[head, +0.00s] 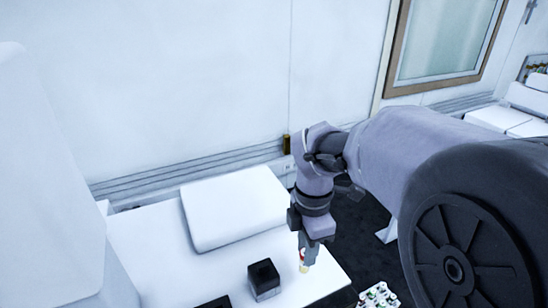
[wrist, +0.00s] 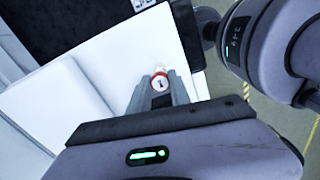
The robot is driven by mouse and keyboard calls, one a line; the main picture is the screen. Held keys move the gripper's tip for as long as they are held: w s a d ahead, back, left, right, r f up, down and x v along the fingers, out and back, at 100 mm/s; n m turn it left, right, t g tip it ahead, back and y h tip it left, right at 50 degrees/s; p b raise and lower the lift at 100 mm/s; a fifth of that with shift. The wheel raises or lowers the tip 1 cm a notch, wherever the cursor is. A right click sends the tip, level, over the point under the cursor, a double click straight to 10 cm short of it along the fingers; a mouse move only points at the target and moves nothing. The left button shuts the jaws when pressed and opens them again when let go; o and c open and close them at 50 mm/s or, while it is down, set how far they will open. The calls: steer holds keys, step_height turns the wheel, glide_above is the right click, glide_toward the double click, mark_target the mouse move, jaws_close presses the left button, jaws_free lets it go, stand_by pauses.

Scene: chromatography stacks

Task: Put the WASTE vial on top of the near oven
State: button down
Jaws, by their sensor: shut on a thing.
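My gripper (head: 309,254) is shut on a small vial, with the jaws pointing down over the right part of a white bench. In the wrist view the vial (wrist: 160,83) sits between the fingertips and shows a white top with a red ring and a dark mark. In the head view only a sliver of the vial (head: 303,262) shows by the fingers. I cannot read a WASTE label. A low white rounded box (head: 235,208) lies on the bench, left of my gripper. I cannot tell whether this is the near oven.
A black open-topped cube (head: 264,280) stands on the white bench (head: 150,255), left of the vial. Another dark item (head: 215,302) shows at the bottom edge. A tall white body (head: 50,160) fills the left. A rack of small vials (head: 378,297) is at the bottom right.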

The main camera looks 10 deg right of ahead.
steer(key=w+f, duration=0.1)
steer(key=w+d+f, duration=0.1)
steer(key=w+f, duration=0.2)
steer(key=shift+d, duration=0.35)
steer(key=shift+s+f, duration=0.1)
steer(key=c, duration=1.2)
jaws_free()
